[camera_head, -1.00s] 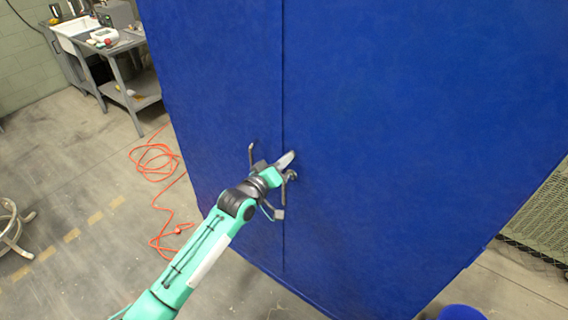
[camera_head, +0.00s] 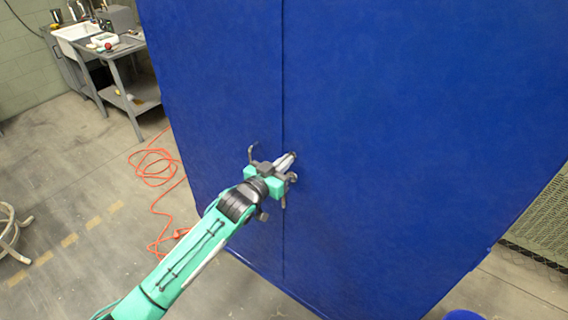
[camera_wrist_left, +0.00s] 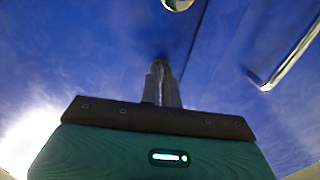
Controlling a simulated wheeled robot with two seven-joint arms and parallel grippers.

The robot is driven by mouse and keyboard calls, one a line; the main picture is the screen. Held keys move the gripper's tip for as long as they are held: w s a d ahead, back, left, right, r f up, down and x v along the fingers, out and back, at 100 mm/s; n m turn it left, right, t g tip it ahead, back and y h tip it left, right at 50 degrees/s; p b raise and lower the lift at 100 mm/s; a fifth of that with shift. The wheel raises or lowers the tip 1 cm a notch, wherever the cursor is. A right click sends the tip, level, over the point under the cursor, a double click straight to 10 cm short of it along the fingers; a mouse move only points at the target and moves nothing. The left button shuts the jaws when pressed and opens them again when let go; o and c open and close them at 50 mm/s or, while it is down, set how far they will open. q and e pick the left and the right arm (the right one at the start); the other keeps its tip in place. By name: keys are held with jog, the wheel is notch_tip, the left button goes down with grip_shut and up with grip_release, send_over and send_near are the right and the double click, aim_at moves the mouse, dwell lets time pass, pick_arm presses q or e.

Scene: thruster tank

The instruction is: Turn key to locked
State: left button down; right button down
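A large blue two-door cabinet (camera_head: 400,120) fills much of the head view, with a vertical seam between its doors. Its left handle (camera_head: 252,153) is a bent metal bar; a handle also shows at the right of the left wrist view (camera_wrist_left: 290,58). My left gripper (camera_head: 287,161) is at the doors near the seam, its fingers close together and pointing at the right door. In the left wrist view the fingers (camera_wrist_left: 160,80) look shut. No key can be made out; the fingertips may hide it. My right gripper is not in view.
A grey workbench (camera_head: 125,48) with a sink and small items stands at the back left. An orange cord (camera_head: 155,165) lies on the floor left of the cabinet. A curved metal frame (camera_head: 12,235) is at the left edge. A mesh panel (camera_head: 545,220) stands at the right.

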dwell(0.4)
pick_arm(q)
jog(key=c, duration=1.6)
grip_release()
jog(key=shift+c, duration=0.2)
jog(key=shift+s+a, duration=0.1)
jog(key=b+v, duration=0.4)
jog(key=v, duration=0.9)
jog(key=shift+s+a, duration=0.2)
jog(key=shift+s, duration=0.05)
